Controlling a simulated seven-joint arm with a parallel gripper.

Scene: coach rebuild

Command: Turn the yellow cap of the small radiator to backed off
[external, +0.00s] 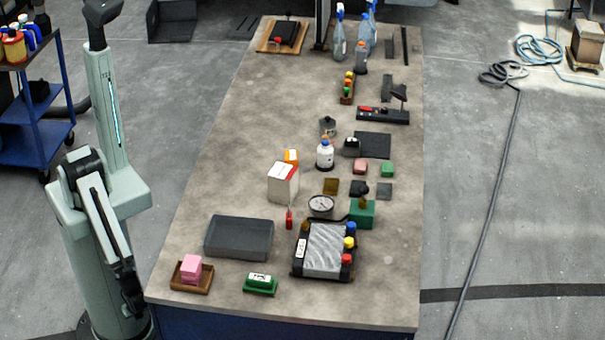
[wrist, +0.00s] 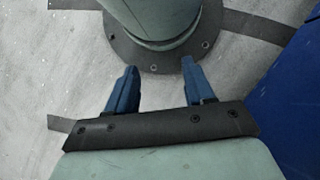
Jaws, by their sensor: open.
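The small radiator (external: 324,249) lies on the near part of the bench, with a silver finned core and black end tanks. Its yellow cap (external: 349,242) is on the right side, between a blue cap (external: 351,226) above it and a red cap (external: 347,259) below it. The angle of the yellow cap is too small to read. My gripper (wrist: 158,88) shows in the wrist view with its two blue fingers apart and nothing between them. It points down at the floor beside my base, away from the radiator. In the external view the gripper cannot be made out clearly.
A dark grey tray (external: 239,238) lies left of the radiator. A green block (external: 361,214), a round gauge (external: 320,206) and a red screwdriver (external: 289,219) are close around it. A white box (external: 283,182) and a bottle (external: 324,155) stand farther back. The bench (external: 215,175) is clear along its left side.

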